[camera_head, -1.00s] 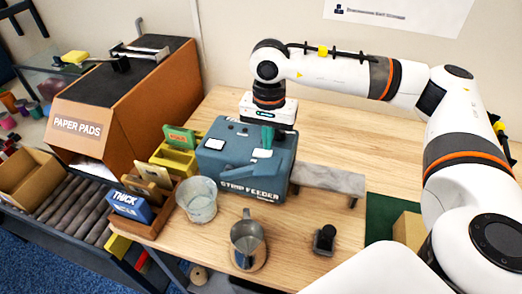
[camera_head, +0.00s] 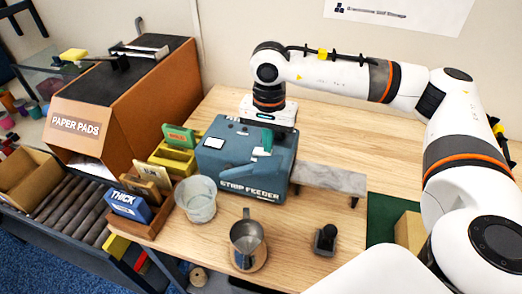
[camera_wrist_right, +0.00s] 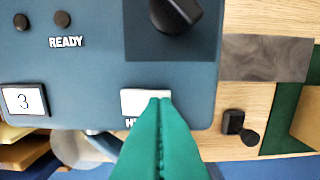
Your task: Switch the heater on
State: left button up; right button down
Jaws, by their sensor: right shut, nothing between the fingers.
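The blue-grey strip feeder (camera_head: 240,172) stands on the wooden table. A white switch (camera_wrist_right: 138,100) on its panel has a label starting with "H"; the rest is hidden behind my fingers. The switch also shows in the head view (camera_head: 261,152). My right gripper (camera_wrist_right: 160,102) is shut and empty, its green fingertips at the switch's edge; I cannot tell if they touch it. In the head view the right gripper (camera_head: 267,140) points down over the feeder. Two dark round lamps (camera_wrist_right: 61,19) sit by the word READY. My left gripper is not in view.
A metal jug (camera_head: 247,245), a clear cup (camera_head: 197,200) and a small black-knobbed block (camera_head: 325,240) stand in front. A paper pads box (camera_head: 130,105) stands left.

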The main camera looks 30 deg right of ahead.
jog(key=shift+f+b, duration=0.35)
jog(key=shift+f, duration=0.1)
jog(key=shift+r, duration=0.2)
jog(key=shift+r+p, duration=1.85)
jog(key=shift+r, duration=1.5)
